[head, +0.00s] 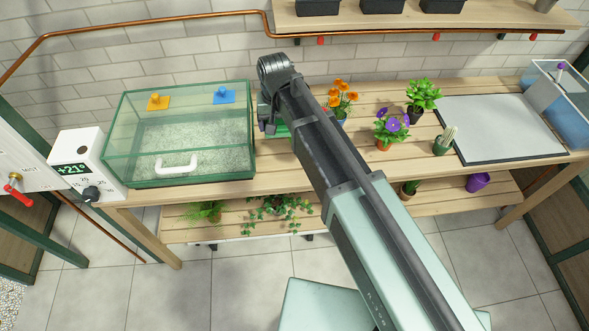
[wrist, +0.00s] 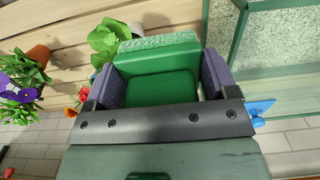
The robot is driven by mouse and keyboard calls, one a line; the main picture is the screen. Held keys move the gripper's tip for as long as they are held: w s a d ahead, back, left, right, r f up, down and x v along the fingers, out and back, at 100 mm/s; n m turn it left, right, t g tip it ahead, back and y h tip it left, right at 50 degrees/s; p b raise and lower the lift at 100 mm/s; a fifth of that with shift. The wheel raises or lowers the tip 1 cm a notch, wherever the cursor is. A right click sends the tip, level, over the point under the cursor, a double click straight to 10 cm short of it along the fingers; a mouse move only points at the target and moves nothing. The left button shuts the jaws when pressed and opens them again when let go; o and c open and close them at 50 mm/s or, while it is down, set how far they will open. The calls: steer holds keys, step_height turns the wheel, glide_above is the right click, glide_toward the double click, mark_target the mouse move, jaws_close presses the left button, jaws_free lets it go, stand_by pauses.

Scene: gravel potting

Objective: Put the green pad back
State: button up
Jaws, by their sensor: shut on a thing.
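The green pad (wrist: 162,88) sits between the two purple-lined jaws of my gripper (wrist: 160,80) in the wrist view. The jaws are shut on it, and a pale, textured strip shows along its far edge. In the head view my gripper (head: 268,116) is just right of the glass case (head: 190,178), mostly hidden by my arm. A bit of the green pad (head: 282,130) shows beside it, over the bench. I cannot tell whether the pad touches the bench.
Orange flowers (head: 342,97), purple flowers (head: 391,127), a leafy plant (head: 423,94) and a cactus (head: 444,140) stand to the right. A grey mat (head: 500,128) lies bare farther right.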

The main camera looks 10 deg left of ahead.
mark_target(280, 173)
step_height(280, 173, down, 20)
steer(key=b, duration=2)
steer(key=shift+a+f, duration=0.15)
steer(key=shift+f, duration=0.1)
steer(key=shift+r, duration=0.35)
steer(key=shift+f, duration=0.25)
steer(key=o, duration=0.8)
step_height(280, 173, up, 12)
steer(key=p, duration=1.2)
steer(key=shift+r, duration=0.25)
steer(key=s+d+m, duration=0.1)
steer(key=s+d, duration=0.2)
steer(key=d, duration=0.8)
steer(key=s+d+m, duration=0.1)
steer(key=s+d, duration=0.2)
steer(key=d, duration=0.8)
steer(key=s+d+m, duration=0.1)
steer(key=s+d, duration=0.2)
steer(key=d, duration=0.9)
steer(key=shift+s+m, duration=0.25)
steer(key=shift+m, duration=0.05)
